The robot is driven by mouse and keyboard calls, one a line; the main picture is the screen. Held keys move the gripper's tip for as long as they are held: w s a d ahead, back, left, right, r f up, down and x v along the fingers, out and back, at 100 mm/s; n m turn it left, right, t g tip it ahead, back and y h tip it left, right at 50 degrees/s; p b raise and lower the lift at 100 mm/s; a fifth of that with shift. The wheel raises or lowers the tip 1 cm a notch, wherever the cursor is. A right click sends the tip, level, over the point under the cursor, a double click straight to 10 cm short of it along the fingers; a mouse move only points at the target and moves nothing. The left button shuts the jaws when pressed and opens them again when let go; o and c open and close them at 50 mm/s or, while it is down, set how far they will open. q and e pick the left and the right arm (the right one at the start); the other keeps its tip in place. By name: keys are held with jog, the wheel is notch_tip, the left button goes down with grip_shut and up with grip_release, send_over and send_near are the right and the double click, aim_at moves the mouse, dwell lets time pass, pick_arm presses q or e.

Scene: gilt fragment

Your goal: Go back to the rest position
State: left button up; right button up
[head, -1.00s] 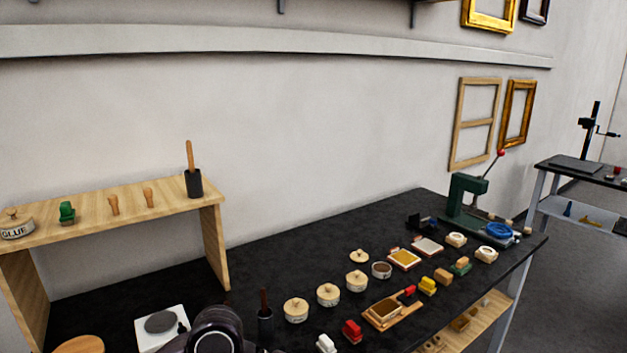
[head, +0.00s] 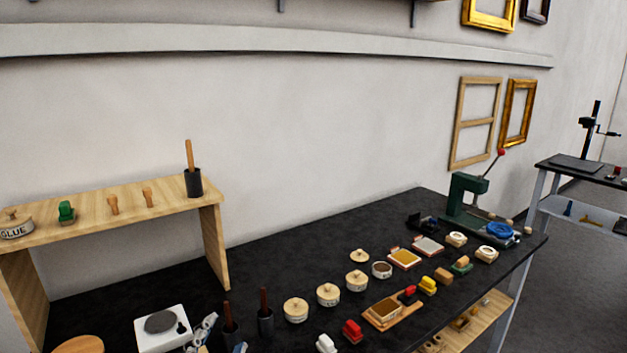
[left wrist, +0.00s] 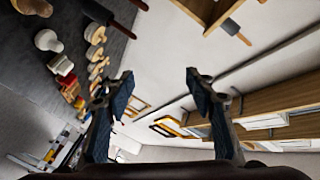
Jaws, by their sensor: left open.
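My left gripper (left wrist: 160,88) shows in the left wrist view with its two blue-grey fingers spread wide and nothing between them. In the head view it shows at the bottom edge (head: 222,340), low over the front of the black workbench (head: 300,245), in front of a dark pot with a brown handle (head: 231,326). I cannot tell how far it is from the pot. My right gripper is in neither view.
A wooden shelf (head: 90,222) and a white hot plate (head: 160,342) stand at the left. Lidded round tins (head: 328,295), a wooden tray (head: 392,310) and a green press (head: 462,200) stand to the right. The bench's back middle is clear.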

pick_arm(q)
jog(key=s+a+f+n+g, duration=0.1)
jog(key=s+f+n+g, duration=0.1)
jog(key=f, duration=0.3)
jog(key=s+a+f+n+g, duration=0.2)
jog(key=s+f, duration=0.2)
jog(key=f, duration=0.1)
jog(key=s+a+f+n+g+y, duration=0.1)
jog(key=s+f+g, duration=0.2)
jog(key=f, duration=0.3)
jog(key=shift+s+a+n, duration=0.25)
jog(key=shift+s+n, duration=0.15)
jog(key=shift+s, duration=0.2)
jog(key=s+f+n+g, duration=0.2)
jog(key=s+f+g, duration=0.15)
jog(key=s, duration=0.45)
jog(key=s+f+n+g, duration=0.1)
jog(key=s+f+g, duration=0.2)
jog(key=s+f, duration=0.35)
jog(key=s+f+g, duration=0.2)
jog(key=s+f, duration=0.1)
jog(key=f, duration=2.3)
jog(key=s+a+f+b, duration=0.1)
jog(key=s+a+f, duration=0.1)
jog(key=s+f, duration=1.4)
jog(key=shift+s+a+f+g+b, duration=0.3)
jog(key=shift+s+f+g, duration=0.1)
jog(key=shift+s, duration=0.1)
